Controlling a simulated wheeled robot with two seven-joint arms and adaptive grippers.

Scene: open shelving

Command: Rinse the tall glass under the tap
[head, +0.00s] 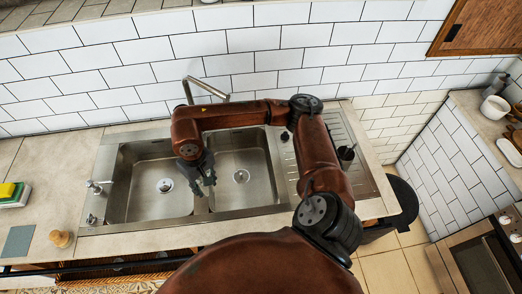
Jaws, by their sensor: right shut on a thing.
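My right gripper (204,184) hangs over the divider between the two sink basins, fingers pointing down. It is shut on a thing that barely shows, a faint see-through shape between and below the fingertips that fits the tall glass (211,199). Its outline and tilt cannot be made out. No water stream is visible. My left gripper is not in view.
The steel sink has a left basin (145,193), a right basin (245,160) and a ribbed drainboard (352,130) with a dark item (346,153). A sponge (8,191), grey cloth (18,241) and wooden-topped item (61,238) lie left. A black bin (404,200) stands right.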

